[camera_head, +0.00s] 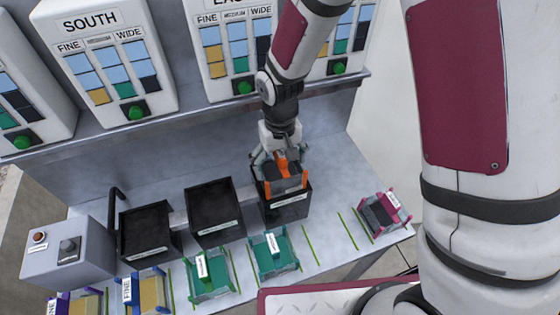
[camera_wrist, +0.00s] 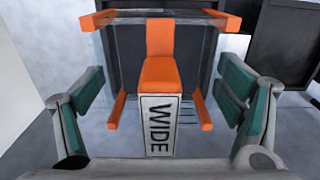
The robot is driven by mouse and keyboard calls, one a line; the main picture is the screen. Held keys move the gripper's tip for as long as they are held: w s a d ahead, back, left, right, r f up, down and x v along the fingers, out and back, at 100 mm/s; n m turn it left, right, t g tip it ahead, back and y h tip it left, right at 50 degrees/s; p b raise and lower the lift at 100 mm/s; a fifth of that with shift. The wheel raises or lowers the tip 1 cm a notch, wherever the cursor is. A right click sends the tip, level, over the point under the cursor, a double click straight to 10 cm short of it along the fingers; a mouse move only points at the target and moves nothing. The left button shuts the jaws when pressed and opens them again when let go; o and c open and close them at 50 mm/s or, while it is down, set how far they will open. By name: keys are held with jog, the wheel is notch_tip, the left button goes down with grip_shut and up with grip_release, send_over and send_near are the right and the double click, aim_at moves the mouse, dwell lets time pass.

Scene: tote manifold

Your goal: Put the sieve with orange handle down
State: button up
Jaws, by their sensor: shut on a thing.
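The sieve with orange handle (camera_head: 285,182) is at the black bin (camera_head: 288,210) furthest right in the row; in the head view it sits at the bin's top opening. I cannot tell whether it touches the bin. My gripper (camera_head: 279,157) is above it, shut on it. In the wrist view the sieve (camera_wrist: 160,72) fills the middle, with orange corner posts, an orange handle and a white label reading "WIDE". My gripper's teal-padded fingers (camera_wrist: 160,100) stand on either side of the handle. The sieve's underside is hidden.
Two more black bins (camera_head: 213,222) stand to the left. Teal sieves (camera_head: 272,254), yellow-meshed ones (camera_head: 148,292) and a pink one (camera_head: 384,213) lie along the front. A grey box with a knob (camera_head: 68,250) is at left. Labelled dispensers (camera_head: 105,60) line the back. Bare bench (camera_head: 335,232) shows between orange and pink sieves.

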jog(key=o, duration=1.1)
notch_tip(320, 180, up, 11)
jog(key=shift+r+b, duration=0.2)
jog(key=shift+b, duration=0.55)
jog(key=shift+d+r, duration=0.15)
jog(key=shift+r, duration=0.4)
jog(key=s+d+r+m+t, duration=0.1)
jog(key=s+d+r+t, duration=0.1)
jog(key=s+d+r, duration=0.3)
jog(key=s+d+r+m+t, duration=0.1)
jog(key=s+d+r, duration=0.4)
jog(key=r, duration=0.1)
jog(key=s+d+r+m+t, duration=0.1)
jog(key=s+d+r+t, duration=0.1)
jog(key=s+d+r, duration=0.3)
jog(key=shift+s+d+r+t, duration=0.2)
jog(key=shift+d+t, duration=0.1)
jog(key=shift+d, duration=0.15)
